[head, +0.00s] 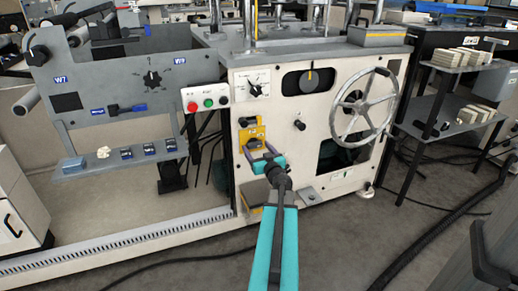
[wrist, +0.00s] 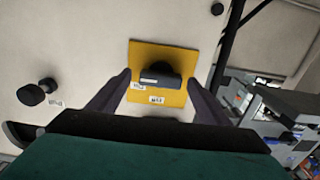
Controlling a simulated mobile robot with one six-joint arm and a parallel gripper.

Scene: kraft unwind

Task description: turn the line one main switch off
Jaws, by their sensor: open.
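A yellow plate (head: 260,131) with a black switch handle is on the front of the cream machine cabinet in the head view. I take it for the main switch; its small labels are too blurred to read. In the wrist view the yellow plate (wrist: 175,52) fills the middle, and the black handle (wrist: 160,72) stands out from it. My gripper (head: 258,148) is in front of the plate in the head view. In the wrist view its two dark fingers (wrist: 160,82) are apart, one on each side of the handle, with no clear contact. I cannot tell the switch position.
A handwheel (head: 364,106) sticks out to the right of the plate. A dial switch (head: 256,89) and a box with red and green buttons (head: 206,98) are above. A black knob (wrist: 32,93) sits left of the plate in the wrist view.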

